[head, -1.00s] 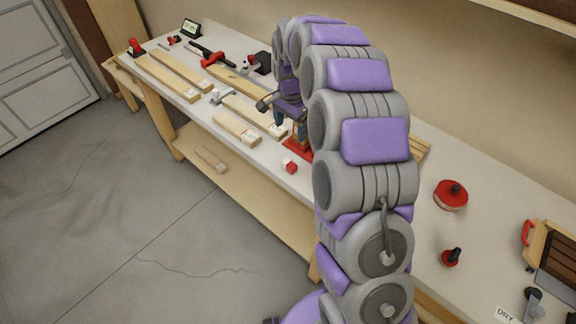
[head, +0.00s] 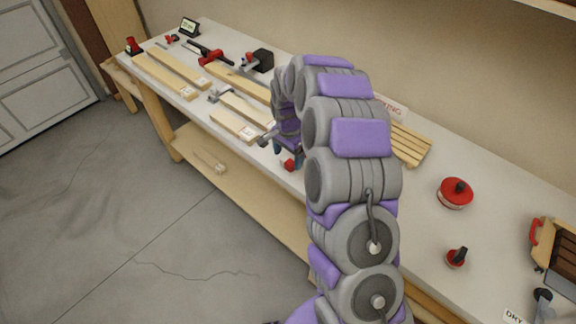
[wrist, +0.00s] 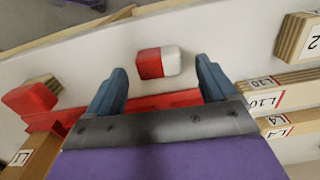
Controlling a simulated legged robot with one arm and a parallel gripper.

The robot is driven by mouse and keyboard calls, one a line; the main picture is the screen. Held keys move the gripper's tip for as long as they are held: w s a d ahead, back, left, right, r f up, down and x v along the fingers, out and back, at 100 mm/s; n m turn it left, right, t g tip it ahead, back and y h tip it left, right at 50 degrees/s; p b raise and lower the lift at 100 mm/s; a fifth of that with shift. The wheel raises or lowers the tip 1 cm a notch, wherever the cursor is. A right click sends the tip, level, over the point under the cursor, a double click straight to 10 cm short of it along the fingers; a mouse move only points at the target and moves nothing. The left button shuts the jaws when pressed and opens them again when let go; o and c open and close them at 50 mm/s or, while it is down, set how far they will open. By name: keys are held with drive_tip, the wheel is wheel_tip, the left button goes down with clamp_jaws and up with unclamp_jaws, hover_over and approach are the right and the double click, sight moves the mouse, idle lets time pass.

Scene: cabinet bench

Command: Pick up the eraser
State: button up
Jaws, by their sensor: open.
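The eraser (wrist: 158,62) is a small block, red on the left and white on the right, lying on the white bench top in the wrist view. In the head view the eraser (head: 290,165) shows as a small red bit near the bench's front edge, partly hidden by my arm. My gripper (wrist: 162,78) is open, with one blue finger on each side of the eraser's near end in the picture. The eraser lies just beyond and between the fingertips, and no finger visibly touches it.
A red clamp-like piece (wrist: 40,103) lies left of my gripper. Labelled wooden boards (wrist: 280,92) lie to the right. Boards (head: 235,125) also cover the bench's far part. A slatted wooden rack (head: 410,145) and a round red-topped container (head: 455,193) stand right of my arm.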

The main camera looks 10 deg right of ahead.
wheel_tip(320, 180, down, 2)
drive_tip(key=shift+f, duration=0.15)
drive_tip(key=shift+c, duration=0.4)
drive_tip(key=c, duration=1.1)
